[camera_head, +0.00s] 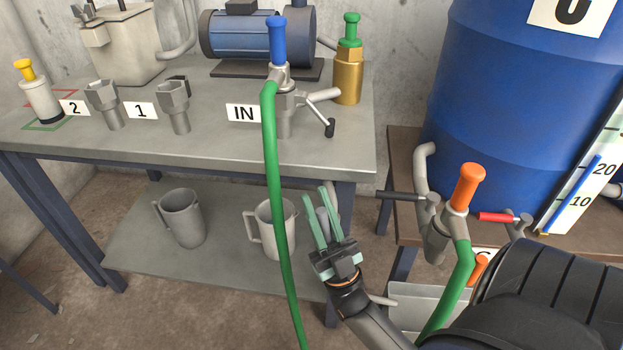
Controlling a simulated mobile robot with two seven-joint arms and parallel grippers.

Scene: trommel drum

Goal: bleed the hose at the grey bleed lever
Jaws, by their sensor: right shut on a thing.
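A grey lever with a dark tip (325,115) juts right and down from the grey IN fitting (285,118); I take it for the bleed lever. A green hose (272,190) hangs from the blue-topped coupling (278,40) on that fitting. Another green hose length (452,285) drops from the orange-topped coupling (466,187) by the drum. Whether the two lengths join is out of view. My right gripper (322,205), with teal fingers, is shut on a slim grey thing between them, below the table's right end. I cannot tell what it is. My left gripper is not in view.
A blue drum (500,90) stands right, with a black-handled valve (400,195) and a red handle (497,217). The table (215,150) carries spare fittings, a motor (245,35) and a brass bottle (348,75). Grey mugs stand on the lower shelf (140,240).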

